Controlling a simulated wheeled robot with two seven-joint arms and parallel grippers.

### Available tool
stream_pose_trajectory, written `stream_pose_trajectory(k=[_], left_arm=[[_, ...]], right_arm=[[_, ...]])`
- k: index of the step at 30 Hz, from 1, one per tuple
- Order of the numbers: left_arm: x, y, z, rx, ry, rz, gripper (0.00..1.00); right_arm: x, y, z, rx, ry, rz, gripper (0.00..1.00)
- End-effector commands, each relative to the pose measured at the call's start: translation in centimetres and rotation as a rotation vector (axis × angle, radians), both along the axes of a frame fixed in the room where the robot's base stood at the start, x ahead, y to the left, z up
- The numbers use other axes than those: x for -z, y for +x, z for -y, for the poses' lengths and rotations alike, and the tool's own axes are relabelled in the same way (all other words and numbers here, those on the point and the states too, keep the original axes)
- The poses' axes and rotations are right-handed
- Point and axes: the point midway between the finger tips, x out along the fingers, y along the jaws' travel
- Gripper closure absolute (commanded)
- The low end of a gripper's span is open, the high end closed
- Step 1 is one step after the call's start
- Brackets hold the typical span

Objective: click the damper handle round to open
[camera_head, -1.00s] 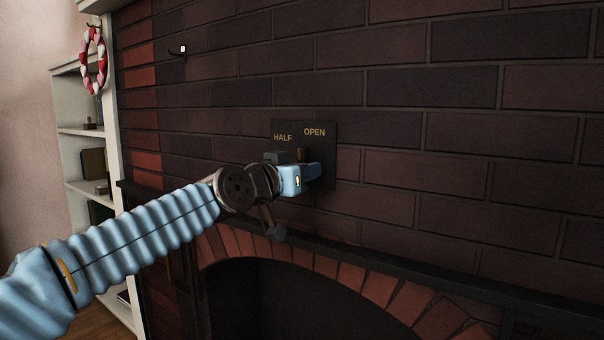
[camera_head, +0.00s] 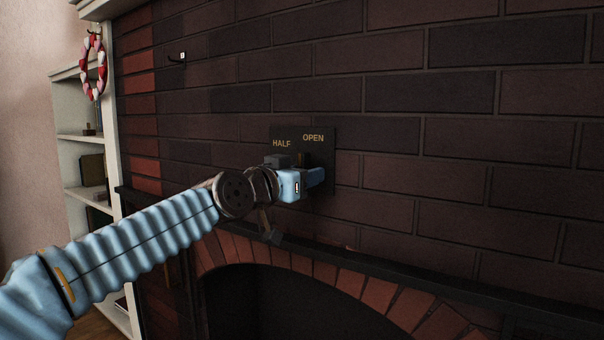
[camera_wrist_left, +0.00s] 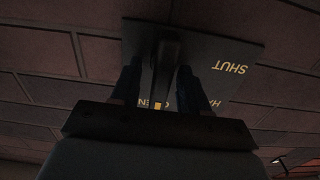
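The damper's dark plate (camera_head: 325,170) is on the brick wall above the fireplace, with gold HALF and OPEN labels. In the left wrist view the plate (camera_wrist_left: 225,45) appears upside down and SHUT also shows. The dark damper handle (camera_wrist_left: 168,52) stands between the fingers of my left gripper (camera_wrist_left: 161,80), pointing at the OPEN label, which it partly covers. The fingers are apart, one on each side, with a narrow gap seen beside the handle. In the head view my left gripper (camera_head: 305,183) hides most of the handle. My right gripper is not in view.
The black mantel ledge (camera_head: 400,272) and arched firebox (camera_head: 270,300) lie below the plate. A small wall hook (camera_head: 177,60) is at upper left. White shelves (camera_head: 75,150) and a red-and-white wreath (camera_head: 93,65) stand at the left. The wall to the right is clear.

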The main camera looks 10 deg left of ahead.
Motion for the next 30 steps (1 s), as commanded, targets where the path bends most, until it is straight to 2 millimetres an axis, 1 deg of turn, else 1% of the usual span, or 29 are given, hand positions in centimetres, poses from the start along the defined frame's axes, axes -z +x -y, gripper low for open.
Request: stream_pose_trajectory(k=[5,8,11,15,21,25,27,30], left_arm=[[0.2,0.0,0.0,0.0,0.001,-0.003,0.55],[0.3,-0.7,-0.3,-0.001,0.002,-0.002,0.55],[0.5,-2.3,-0.9,-0.002,0.002,0.0,0.55],[0.5,-5.6,-2.0,-0.002,0.0,0.002,0.55],[0.2,-10.0,-3.6,-0.001,0.001,0.003,0.55],[0.1,-11.9,-4.3,0.0,0.001,0.001,0.55],[0.0,-12.6,-4.5,0.001,0.001,0.0,0.55],[0.0,-13.0,-4.6,0.001,0.0,0.0,0.55]], right_arm=[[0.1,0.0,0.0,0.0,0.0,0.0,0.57],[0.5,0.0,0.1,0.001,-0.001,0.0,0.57],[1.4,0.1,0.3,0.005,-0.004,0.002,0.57],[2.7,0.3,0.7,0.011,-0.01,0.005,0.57],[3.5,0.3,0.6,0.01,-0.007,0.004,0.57],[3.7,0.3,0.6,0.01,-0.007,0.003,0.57],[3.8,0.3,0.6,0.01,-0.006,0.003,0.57],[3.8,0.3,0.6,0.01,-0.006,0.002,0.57]])
